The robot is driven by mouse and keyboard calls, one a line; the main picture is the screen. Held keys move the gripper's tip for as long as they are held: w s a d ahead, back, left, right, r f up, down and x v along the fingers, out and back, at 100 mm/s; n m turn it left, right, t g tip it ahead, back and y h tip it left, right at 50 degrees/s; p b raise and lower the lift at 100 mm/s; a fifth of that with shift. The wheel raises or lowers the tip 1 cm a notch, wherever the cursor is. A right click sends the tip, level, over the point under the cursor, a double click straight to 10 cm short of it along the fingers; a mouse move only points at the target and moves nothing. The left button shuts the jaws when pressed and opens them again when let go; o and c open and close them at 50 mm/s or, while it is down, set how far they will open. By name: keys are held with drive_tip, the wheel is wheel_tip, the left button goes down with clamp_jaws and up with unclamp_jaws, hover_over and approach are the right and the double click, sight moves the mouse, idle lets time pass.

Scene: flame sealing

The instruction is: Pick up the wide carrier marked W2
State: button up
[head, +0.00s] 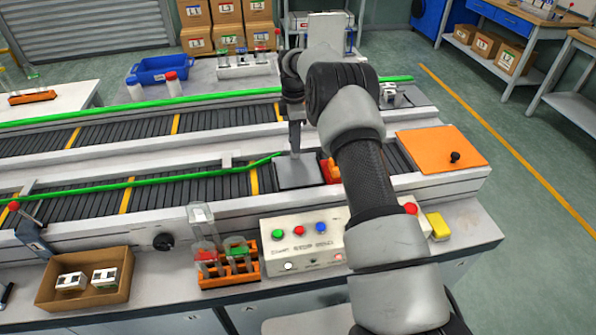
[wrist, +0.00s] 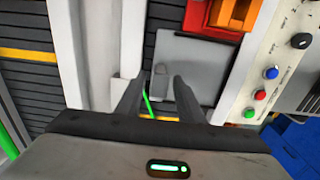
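No W2 mark is legible in either view, so I cannot tell which thing is the wide carrier. Two small white-and-black block-like pieces (head: 87,281) lie in an open cardboard box at the front left. My gripper (wrist: 158,92) points down over a grey plate (head: 298,173) on the near conveyor. Its fingers are apart with nothing held between them. The plate also shows in the wrist view (wrist: 205,55), beside an orange block (wrist: 235,14).
An orange tube rack (head: 230,279) and a button panel (head: 300,246) stand in front of the conveyor. A green rail (head: 130,183) runs along the near conveyor. An orange cover (head: 438,148) sits at its right end. A blue bin (head: 160,70) stands behind.

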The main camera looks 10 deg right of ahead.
drive_tip(key=shift+f, duration=0.55)
clamp_jaws()
drive_tip(key=shift+w+r, duration=0.1)
drive_tip(key=shift+r, duration=0.1)
idle(0.8)
